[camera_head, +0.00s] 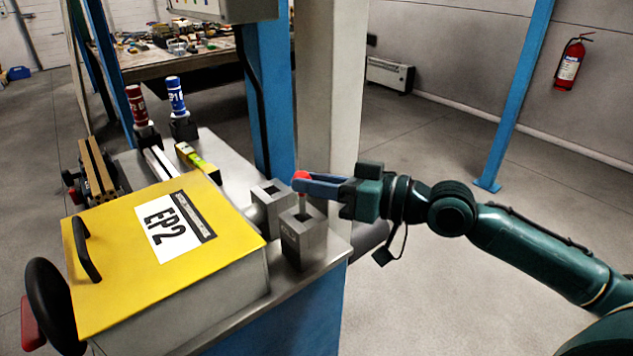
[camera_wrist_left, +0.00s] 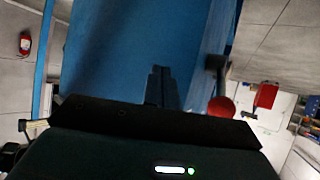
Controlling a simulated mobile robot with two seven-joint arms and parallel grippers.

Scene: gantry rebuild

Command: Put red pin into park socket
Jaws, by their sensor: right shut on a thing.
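The red pin (camera_head: 301,176) has a round red head and a thin grey shank. My right gripper (camera_head: 309,182) is shut on its head from the right. The shank points down over the opening of the front grey socket block (camera_head: 303,243); whether its tip is inside the hole I cannot tell. Faint lettering on this block looks like PARK. A second grey socket block (camera_head: 262,212) stands just behind it to the left, with an empty-looking square hole. My left gripper (camera_wrist_left: 161,88) shows only in the left wrist view, its dark fingers close together with nothing visible between them.
A yellow-lidded EP2 box (camera_head: 120,285) with a black handle fills the bench's left part. Red (camera_head: 138,106) and blue (camera_head: 176,97) labelled cylinders stand behind. A blue post (camera_head: 268,100) and a pale column (camera_head: 328,100) rise behind the blocks. Open floor lies right.

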